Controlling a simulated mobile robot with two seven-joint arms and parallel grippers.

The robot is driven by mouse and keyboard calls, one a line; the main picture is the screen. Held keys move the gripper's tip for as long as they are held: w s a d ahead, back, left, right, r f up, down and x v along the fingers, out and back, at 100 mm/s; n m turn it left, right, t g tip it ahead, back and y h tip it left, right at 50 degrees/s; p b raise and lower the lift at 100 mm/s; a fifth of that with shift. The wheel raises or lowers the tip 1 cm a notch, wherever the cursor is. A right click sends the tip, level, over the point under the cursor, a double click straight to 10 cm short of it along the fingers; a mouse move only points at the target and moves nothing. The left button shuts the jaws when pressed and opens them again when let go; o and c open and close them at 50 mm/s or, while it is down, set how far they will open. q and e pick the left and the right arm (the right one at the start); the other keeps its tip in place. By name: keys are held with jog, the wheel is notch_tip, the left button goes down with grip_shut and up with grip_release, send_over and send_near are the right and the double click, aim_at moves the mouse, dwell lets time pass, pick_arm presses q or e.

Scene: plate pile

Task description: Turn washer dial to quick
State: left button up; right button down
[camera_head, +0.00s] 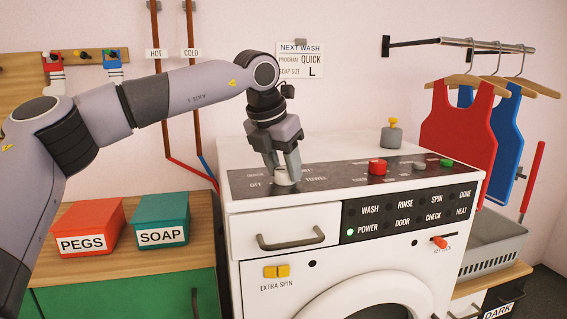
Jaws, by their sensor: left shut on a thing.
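The white washer dial (282,178) sits on the left part of the dark panel (340,183) on top of the washer (313,225). My left gripper (283,168) comes down from above and is shut on the dial. The fingers cover part of the dial, and I cannot tell which marking it points to. "OFF" reads at its lower left and "TOWEL" at its right; other markings are faint. A note (300,59) on the wall reads "NEXT WASH", program "QUICK", soap size "L". My right gripper is not in view.
A red knob (377,166) and a green button (446,162) are farther right on the panel. A grey weight-like object (392,137) stands behind it. PEGS (87,226) and SOAP (162,219) boxes stand left. The green POWER light (350,232) is lit.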

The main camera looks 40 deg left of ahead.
pick_arm(q)
jog(key=m+p, duration=0.1)
jog(key=m+h, duration=0.1)
jog(key=shift+a+r+m+p, duration=0.1)
jog(key=shift+r+m+p, duration=0.1)
jog(key=shift+m+p, duration=0.15)
jog(key=m+h+p, duration=0.1)
jog(key=m+p, duration=0.1)
jog(key=shift+r+m+p, duration=0.1)
jog(key=shift+m+p, duration=0.15)
jog(key=shift+p, duration=0.1)
jog(key=m+g+p, duration=0.1)
jog(key=m+p, duration=0.1)
jog(key=shift+w+a+m+h+p, duration=0.1)
jog(key=shift+m+h+p, duration=0.2)
jog(key=shift+h+p, duration=0.1)
jog(key=shift+w+m+g+h+p, duration=0.1)
jog(key=shift+m+g+h+p, duration=0.3)
jog(key=shift+m+p, duration=1)
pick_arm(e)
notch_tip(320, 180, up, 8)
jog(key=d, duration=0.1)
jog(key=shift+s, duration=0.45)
pick_arm(q)
jog(key=o, duration=1.1)
jog(key=shift+f, duration=0.25)
jog(key=shift+c, duration=0.2)
jog(key=v, duration=0.7)
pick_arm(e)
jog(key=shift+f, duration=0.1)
